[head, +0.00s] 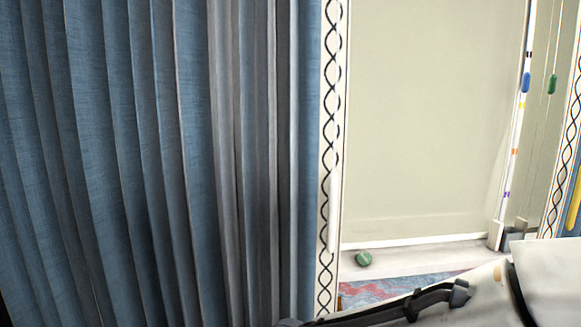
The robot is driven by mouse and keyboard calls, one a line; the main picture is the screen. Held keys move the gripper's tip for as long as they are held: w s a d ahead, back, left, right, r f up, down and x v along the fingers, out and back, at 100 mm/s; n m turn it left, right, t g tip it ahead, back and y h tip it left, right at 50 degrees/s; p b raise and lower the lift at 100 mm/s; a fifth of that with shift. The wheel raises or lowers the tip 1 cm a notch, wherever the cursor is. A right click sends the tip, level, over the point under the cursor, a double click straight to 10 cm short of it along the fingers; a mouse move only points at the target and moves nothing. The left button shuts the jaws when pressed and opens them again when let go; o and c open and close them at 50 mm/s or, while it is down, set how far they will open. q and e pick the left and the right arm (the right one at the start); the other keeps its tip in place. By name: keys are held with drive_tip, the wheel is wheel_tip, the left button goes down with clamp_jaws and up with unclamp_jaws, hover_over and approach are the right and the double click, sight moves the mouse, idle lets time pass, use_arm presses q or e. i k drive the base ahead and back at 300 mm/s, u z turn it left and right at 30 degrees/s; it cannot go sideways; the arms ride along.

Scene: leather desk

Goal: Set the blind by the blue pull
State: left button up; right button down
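The blind (430,120) is a pale beige sheet, lowered over most of the window. Its bottom edge hangs just above the sill. The blue pull (525,82) is a small capsule on a cord at the right, in front of a white strip (517,130) with coloured marks. It sits near the strip's upper black mark, above the orange and purple ones. No gripper touches it. A white arm part of mine fills the lower right corner. A small grey piece (515,236) shows above it; I cannot tell whether it is my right gripper. My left gripper is not in view.
A green pull (552,84) hangs close to the right of the blue one. Pleated blue curtains (110,150) cover the left half. A green ball-like object (363,258) lies on the sill. A yellow object (574,205) is at the right edge.

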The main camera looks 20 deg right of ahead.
sight(525, 77)
drive_tip(key=z, duration=2.8)
drive_tip(key=i, duration=1.85)
drive_tip(key=u, duration=1.7)
